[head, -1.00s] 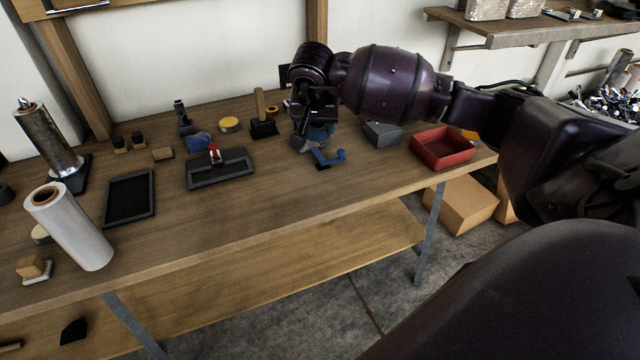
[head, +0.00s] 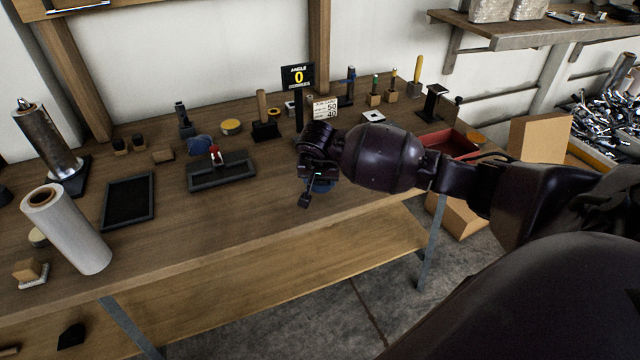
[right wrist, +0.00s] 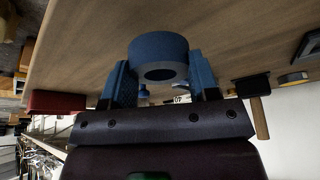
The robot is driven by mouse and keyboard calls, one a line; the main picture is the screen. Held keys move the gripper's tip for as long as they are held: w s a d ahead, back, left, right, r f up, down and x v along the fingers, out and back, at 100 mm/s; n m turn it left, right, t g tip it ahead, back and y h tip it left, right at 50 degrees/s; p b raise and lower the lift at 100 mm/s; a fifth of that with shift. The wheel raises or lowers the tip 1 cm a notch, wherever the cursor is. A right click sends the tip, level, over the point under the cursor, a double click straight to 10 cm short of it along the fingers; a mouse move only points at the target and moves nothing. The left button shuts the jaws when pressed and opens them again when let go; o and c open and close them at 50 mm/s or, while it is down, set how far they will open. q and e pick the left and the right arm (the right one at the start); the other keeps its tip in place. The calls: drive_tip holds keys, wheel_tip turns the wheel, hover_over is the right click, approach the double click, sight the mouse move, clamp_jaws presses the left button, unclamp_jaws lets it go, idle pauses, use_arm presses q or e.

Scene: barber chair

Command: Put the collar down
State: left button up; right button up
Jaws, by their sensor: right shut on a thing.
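The collar (right wrist: 158,46) is a thick blue ring with a dark hole, seen in the right wrist view between two blue fingers. My right gripper (right wrist: 161,78) is shut on it. I cannot tell whether the collar touches the bench top. My left gripper is not in view.
The workbench (head: 250,215) is bare in front of the black tray with a red-topped part (head: 220,172). A red bin (head: 440,142) lies behind my right arm. A sign reading 0 (head: 297,76) and several small stands line the back.

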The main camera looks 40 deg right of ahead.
drive_tip(key=shift+f, duration=1.25)
drive_tip(key=o, duration=0.9)
